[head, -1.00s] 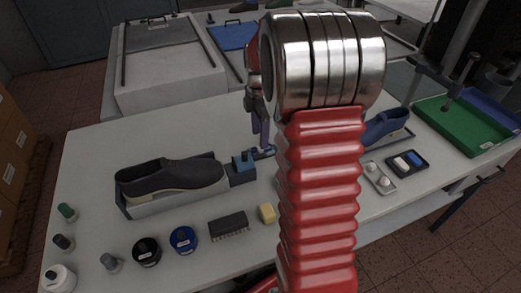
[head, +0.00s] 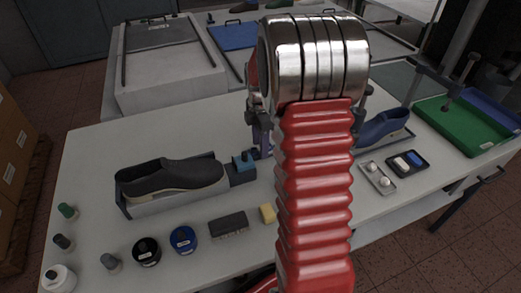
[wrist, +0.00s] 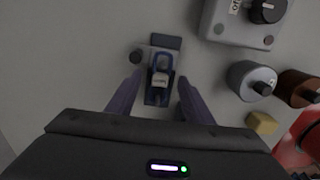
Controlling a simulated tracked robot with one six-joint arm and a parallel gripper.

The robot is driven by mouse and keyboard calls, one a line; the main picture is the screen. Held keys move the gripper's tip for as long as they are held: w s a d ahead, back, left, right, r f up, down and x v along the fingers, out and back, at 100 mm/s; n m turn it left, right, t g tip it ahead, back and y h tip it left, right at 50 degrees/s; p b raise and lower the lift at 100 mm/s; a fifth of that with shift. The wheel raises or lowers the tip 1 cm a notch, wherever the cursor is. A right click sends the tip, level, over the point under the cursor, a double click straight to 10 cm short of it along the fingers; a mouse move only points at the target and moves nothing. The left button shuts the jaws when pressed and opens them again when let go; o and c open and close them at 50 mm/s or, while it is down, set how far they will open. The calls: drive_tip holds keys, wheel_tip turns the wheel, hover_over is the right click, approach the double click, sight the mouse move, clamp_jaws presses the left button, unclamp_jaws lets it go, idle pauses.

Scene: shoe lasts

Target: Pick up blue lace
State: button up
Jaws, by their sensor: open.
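The blue lace (wrist: 160,62) shows in the wrist view as a small blue loop with a pale band around its middle. It lies on a dark blue, narrow piece (wrist: 168,41) on the pale table. My gripper (wrist: 160,78) is open, with one finger on each side of the lace and visible gaps on both sides. I cannot tell how high the fingertips are above the table. In the head view my arm hides the lace and most of the gripper; one finger (head: 262,132) shows at the arm's left.
A dark shoe (head: 172,178) on a grey stand, a black brush (head: 229,224), a yellow block (head: 267,213) and several jars stand left of my arm. A blue shoe (head: 383,127), small trays and a green tray (head: 462,124) are at the right. A grey box (wrist: 243,22) is near the gripper.

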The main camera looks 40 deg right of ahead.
drive_tip(key=shift+c, duration=0.6)
clamp_jaws()
drive_tip(key=shift+r, duration=0.1)
wheel_tip(320, 180, up, 10)
idle(0.4)
idle(0.4)
